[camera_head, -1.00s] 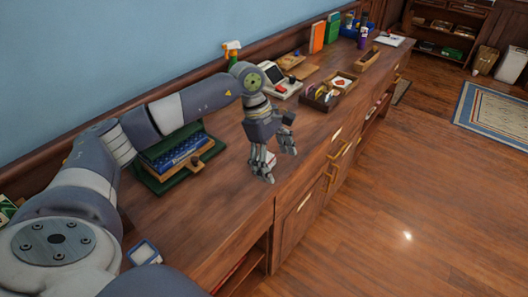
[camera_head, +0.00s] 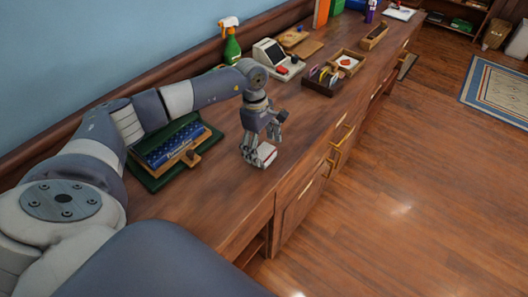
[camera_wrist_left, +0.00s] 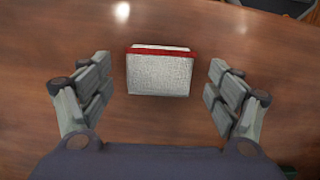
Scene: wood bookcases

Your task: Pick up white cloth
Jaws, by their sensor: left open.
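The white cloth (camera_wrist_left: 160,75) is a small folded block with a red edge along its far side. It lies on the wooden counter. In the left wrist view it sits between the two open fingers of my left gripper (camera_wrist_left: 160,100), with a gap on each side. In the head view the cloth (camera_head: 264,155) shows just under and beside the fingers of my left gripper (camera_head: 261,152), which points down. The fingers hide part of it. My right gripper is not in view.
A green tray with a blue item (camera_head: 172,148) lies left of the gripper. A green spray bottle (camera_head: 231,45), a small register (camera_head: 277,58) and an organizer box (camera_head: 323,82) stand farther back. The counter's front edge (camera_head: 285,185) is close on the right.

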